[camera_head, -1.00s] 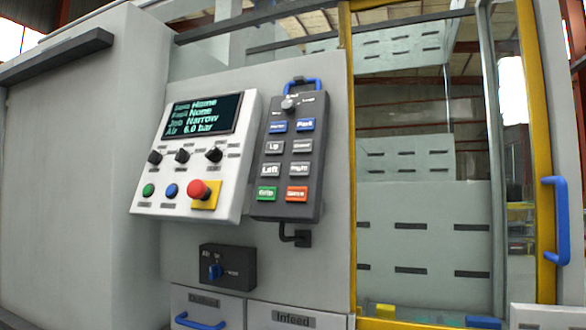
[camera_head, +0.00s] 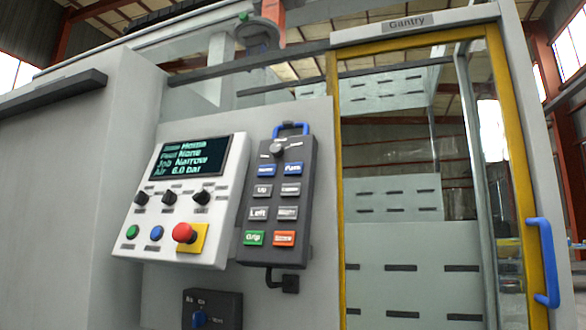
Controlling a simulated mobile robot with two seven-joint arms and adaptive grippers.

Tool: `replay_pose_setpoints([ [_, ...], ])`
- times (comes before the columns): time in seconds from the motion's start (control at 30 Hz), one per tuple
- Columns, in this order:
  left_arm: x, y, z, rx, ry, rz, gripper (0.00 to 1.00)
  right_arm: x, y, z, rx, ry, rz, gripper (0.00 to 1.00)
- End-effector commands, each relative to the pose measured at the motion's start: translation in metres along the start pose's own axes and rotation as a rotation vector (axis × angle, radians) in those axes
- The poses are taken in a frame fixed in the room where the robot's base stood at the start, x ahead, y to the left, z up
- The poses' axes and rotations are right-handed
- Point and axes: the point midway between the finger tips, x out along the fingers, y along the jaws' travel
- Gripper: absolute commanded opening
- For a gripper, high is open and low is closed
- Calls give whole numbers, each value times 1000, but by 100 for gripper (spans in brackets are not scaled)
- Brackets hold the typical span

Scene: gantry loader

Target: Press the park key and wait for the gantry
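The dark hand pendant (camera_head: 277,200) hangs upright on the machine front, right of the white control panel. Its park key (camera_head: 293,169) is the blue key at the upper right, beside another blue key. Grey keys, a green Grip key and an orange key sit below, and a grey selector knob sits above. Part of the gantry (camera_head: 262,35), with an orange upright and a grey round part, shows above the machine at the top. The panel screen (camera_head: 188,157) shows several lines, including Job Narrow and Air 6.0 bar. Neither of my grippers is in view.
The white panel (camera_head: 180,240) carries several black knobs, green and blue buttons and a red emergency stop (camera_head: 184,232). A dark air switch box (camera_head: 211,309) sits below. At right is a yellow-framed glass door (camera_head: 510,150) with a blue handle (camera_head: 545,262), under a Gantry sign (camera_head: 407,23).

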Motion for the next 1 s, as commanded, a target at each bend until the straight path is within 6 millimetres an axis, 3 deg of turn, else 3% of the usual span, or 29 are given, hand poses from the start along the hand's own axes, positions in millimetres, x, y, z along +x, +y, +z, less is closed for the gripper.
replay_pose_setpoints([
  [0.03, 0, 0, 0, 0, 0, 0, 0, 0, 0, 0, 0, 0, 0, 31],
  [0.17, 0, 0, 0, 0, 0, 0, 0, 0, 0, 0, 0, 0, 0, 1],
  [0.2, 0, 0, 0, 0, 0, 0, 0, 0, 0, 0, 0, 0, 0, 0],
  [1.0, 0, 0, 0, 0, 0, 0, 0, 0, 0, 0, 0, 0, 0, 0],
])
